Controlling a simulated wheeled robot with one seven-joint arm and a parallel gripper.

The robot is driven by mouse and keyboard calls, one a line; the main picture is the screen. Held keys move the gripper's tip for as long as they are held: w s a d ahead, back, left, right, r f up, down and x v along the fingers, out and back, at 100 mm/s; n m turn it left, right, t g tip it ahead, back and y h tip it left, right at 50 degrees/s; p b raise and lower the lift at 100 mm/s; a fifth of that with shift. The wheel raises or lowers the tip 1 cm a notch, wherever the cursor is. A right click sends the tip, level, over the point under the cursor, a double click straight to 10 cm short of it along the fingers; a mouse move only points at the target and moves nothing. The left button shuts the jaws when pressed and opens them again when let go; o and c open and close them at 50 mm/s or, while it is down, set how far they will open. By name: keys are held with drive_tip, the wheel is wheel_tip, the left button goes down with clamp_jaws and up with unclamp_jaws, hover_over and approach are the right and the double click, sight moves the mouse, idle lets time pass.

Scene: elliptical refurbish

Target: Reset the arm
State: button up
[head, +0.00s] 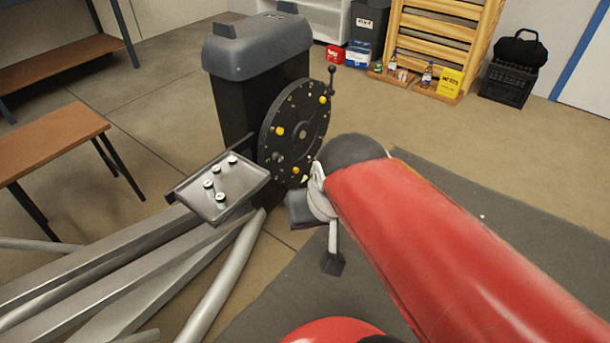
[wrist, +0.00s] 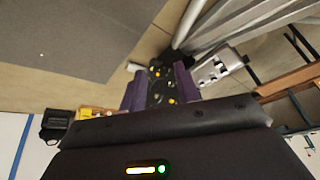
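My red arm (head: 430,230) reaches in from the lower right of the head view, its grey joint in front of the elliptical machine. My gripper (wrist: 160,75) shows in the wrist view as two purple fingers standing apart. I see nothing held between them; the machine's black disc (wrist: 157,92) with yellow knobs appears beyond the gap. In the head view most of the gripper is hidden or hard to make out by the arm's end. The disc (head: 291,134) is upright on the grey and black housing (head: 258,58), left of my arm. I cannot tell whether anything touches it.
A metal tray (head: 233,203) with several small fasteners sits left of the disc, above grey frame tubes (head: 130,262). A wooden bench (head: 50,142) stands at left. A wooden rack (head: 437,40) and black crate (head: 510,80) stand at the back. A dark mat (head: 480,195) leaves open floor at right.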

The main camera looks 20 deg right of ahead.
drive_tip(key=shift+s+d+r+n+t, duration=0.2)
drive_tip(key=shift+s+d+r+n, duration=0.1)
drive_tip(key=shift+s+r, duration=0.15)
drive_tip(key=shift+s+d+r+n+t, duration=0.2)
drive_tip(key=shift+s+r+n, duration=0.1)
drive_tip(key=shift+s, duration=0.2)
